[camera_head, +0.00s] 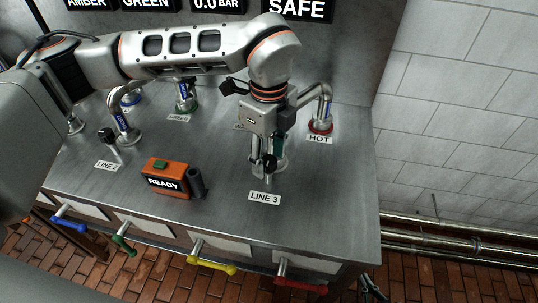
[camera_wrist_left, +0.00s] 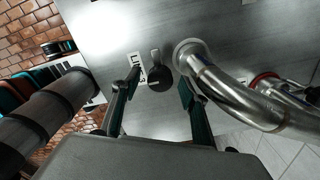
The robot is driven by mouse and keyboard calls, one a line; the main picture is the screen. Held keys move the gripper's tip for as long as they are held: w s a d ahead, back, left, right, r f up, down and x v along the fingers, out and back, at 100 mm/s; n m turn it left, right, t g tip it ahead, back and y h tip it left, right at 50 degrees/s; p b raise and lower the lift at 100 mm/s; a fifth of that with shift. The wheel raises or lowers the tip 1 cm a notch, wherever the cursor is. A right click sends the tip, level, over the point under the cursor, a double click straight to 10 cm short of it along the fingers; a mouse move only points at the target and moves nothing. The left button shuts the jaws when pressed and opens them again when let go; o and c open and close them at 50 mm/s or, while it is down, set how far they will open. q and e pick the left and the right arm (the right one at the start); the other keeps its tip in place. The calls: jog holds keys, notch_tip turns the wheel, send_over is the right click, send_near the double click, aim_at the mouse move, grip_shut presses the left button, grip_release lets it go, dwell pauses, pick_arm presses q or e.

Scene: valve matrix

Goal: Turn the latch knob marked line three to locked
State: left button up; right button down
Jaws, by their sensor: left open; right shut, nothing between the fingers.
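The line three latch knob (camera_head: 270,163) has a black grip and a pale metal part. It stands on the steel counter behind the LINE 3 label (camera_head: 264,198). In the left wrist view the black knob (camera_wrist_left: 159,78) shows between the two fingers of my open left gripper (camera_wrist_left: 160,92), with gaps on both sides. In the head view my left gripper (camera_head: 270,150) points down over the knob, its fingers partly hidden. I cannot tell the exact height gap. My right gripper (camera_head: 372,288) shows only as a small dark piece at the bottom edge, empty.
A curved steel pipe (camera_wrist_left: 235,90) rises close beside the knob. The HOT pipe (camera_head: 325,100) stands behind right. The orange READY box (camera_head: 166,177) and the LINE 2 knob (camera_head: 107,136) are to the left. Coloured handles, including a yellow one (camera_head: 212,264), line the counter's front.

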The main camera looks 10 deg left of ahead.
pick_arm(q)
jog(key=shift+f, duration=0.1)
jog(key=c, duration=1.1)
jog(key=shift+m, duration=0.3)
jog(key=m, duration=0.3)
jog(key=shift+m+b, duration=0.3)
jog(key=m, duration=0.4)
jog(key=shift+m, duration=0.3)
jog(key=m, duration=0.9)
